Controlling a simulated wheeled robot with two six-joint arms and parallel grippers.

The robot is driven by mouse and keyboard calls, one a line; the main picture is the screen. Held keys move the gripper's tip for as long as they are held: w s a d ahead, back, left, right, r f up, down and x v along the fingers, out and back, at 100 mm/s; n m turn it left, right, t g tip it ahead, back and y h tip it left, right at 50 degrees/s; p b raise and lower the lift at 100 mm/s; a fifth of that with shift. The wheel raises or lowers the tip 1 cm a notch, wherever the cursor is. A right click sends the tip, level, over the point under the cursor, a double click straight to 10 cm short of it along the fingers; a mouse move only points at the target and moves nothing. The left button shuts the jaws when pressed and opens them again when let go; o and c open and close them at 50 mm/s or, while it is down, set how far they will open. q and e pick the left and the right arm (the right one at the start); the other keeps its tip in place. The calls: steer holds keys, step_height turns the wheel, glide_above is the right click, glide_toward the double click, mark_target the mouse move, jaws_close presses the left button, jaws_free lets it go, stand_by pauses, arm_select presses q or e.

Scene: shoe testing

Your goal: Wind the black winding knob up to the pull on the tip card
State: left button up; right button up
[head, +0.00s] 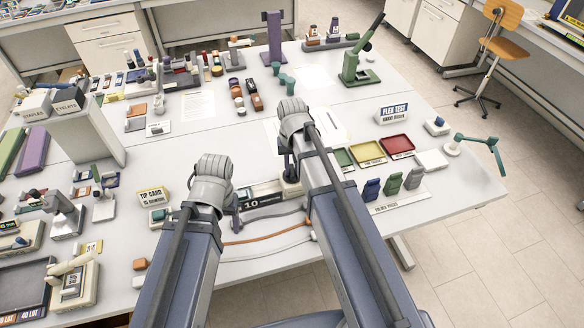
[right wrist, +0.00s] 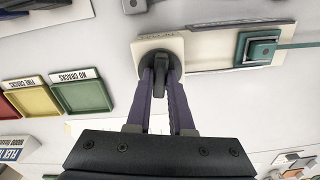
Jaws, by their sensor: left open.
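The tip card (head: 152,197) stands at the left of the near table; its lower line is too small to read surely. The black winding knob (right wrist: 160,61) sits on a cream base (right wrist: 144,46) in the right wrist view. My right gripper (right wrist: 161,72) has its purple fingers on either side of the knob's raised bar and looks shut on it. In the head view my right gripper (head: 289,168) largely hides the knob. The tester's black plate marked 10 (head: 252,203) lies left of it. My left gripper (head: 237,213) is empty, beside the plate's left end.
Green (head: 343,157), yellow (head: 368,152) and red (head: 398,145) trays stand to the right, with the flex test sign (head: 394,112) behind. Several coloured pieces (head: 391,184) stand at the front right. Grey and orange cords (head: 268,236) lie along the front.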

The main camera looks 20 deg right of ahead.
jaws_close()
steer(key=shift+m, duration=1.6)
steer(key=o, duration=0.5)
jaws_free()
steer(key=shift+o, duration=0.2)
